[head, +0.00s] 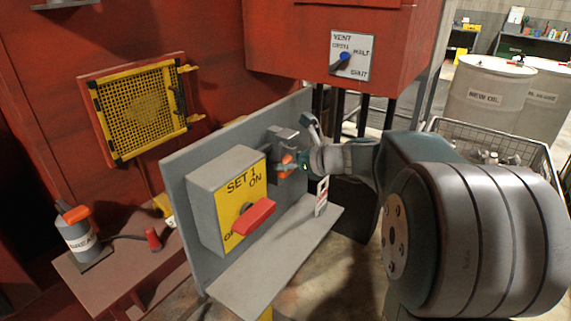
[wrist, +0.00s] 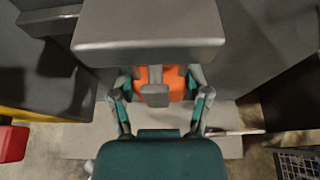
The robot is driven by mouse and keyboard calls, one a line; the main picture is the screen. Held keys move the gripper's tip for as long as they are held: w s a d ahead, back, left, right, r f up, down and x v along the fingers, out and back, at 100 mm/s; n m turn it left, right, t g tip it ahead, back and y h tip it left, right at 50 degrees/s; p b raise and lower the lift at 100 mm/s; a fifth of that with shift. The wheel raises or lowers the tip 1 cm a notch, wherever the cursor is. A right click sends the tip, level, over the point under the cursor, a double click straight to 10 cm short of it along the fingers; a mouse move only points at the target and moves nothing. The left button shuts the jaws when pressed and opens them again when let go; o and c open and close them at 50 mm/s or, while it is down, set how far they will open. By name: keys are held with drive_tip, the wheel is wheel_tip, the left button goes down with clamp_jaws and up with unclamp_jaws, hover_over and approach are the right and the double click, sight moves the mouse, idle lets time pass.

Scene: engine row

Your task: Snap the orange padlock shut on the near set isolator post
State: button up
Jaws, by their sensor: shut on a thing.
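The orange padlock (wrist: 176,80) is between the fingers of my gripper (wrist: 160,95) in the wrist view; a grey block covers its upper part. In the head view the padlock (head: 286,166) shows as a small orange patch at my gripper (head: 290,168). My gripper is shut on it, beside the grey hasp bracket (head: 282,138) on the isolator panel. The isolator box (head: 227,187) has a yellow "SET 1" plate and a red handle (head: 254,216). I cannot tell whether the shackle is around the post or closed.
A grey shelf (head: 280,250) runs below the panel. A white and red tag (head: 321,196) stands near my gripper. A red box with a vent switch (head: 345,55) hangs above. A wire basket (head: 500,140) and drums (head: 487,95) are at right.

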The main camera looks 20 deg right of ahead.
drive_tip(key=shift+r, duration=1)
drive_tip(key=shift+f, duration=0.55)
drive_tip(key=o, duration=1.3)
drive_tip(key=v, duration=1.2)
drive_tip(key=shift+f, duration=0.1)
